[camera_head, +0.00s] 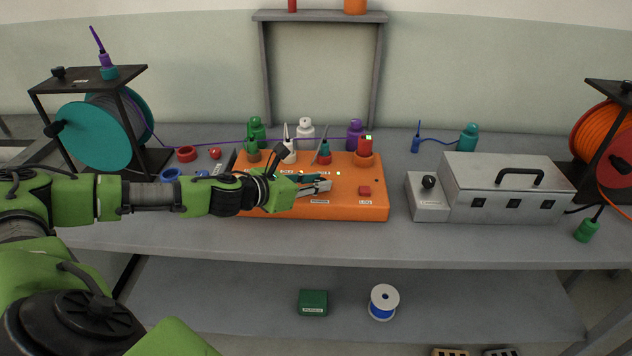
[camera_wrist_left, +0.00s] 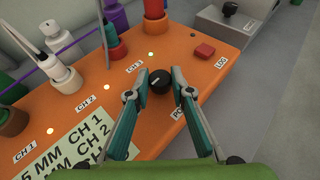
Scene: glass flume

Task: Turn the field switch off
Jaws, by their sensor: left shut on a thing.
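An orange box (camera_head: 300,207) stands on the bench. It also shows in the left wrist view (camera_wrist_left: 105,105). My left gripper (camera_head: 323,184) is over its top and is shut on a black knob (camera_wrist_left: 160,80), with one finger on each side. The knob has a pale pointer mark; its label is partly covered by a finger and starts with "PO". No label reading "field" is legible. A small grey box (camera_head: 427,208) to the right carries another black knob (camera_head: 429,182); its label is too small to read. My right gripper is not in view.
Three small lamps labelled CH 1, CH 2 and CH 3 (camera_wrist_left: 150,54) glow near the plugs. A red button (camera_head: 364,190) labelled LOG is right of the gripper. A silver case (camera_head: 507,190) stands beside the small grey box. The bench front is clear.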

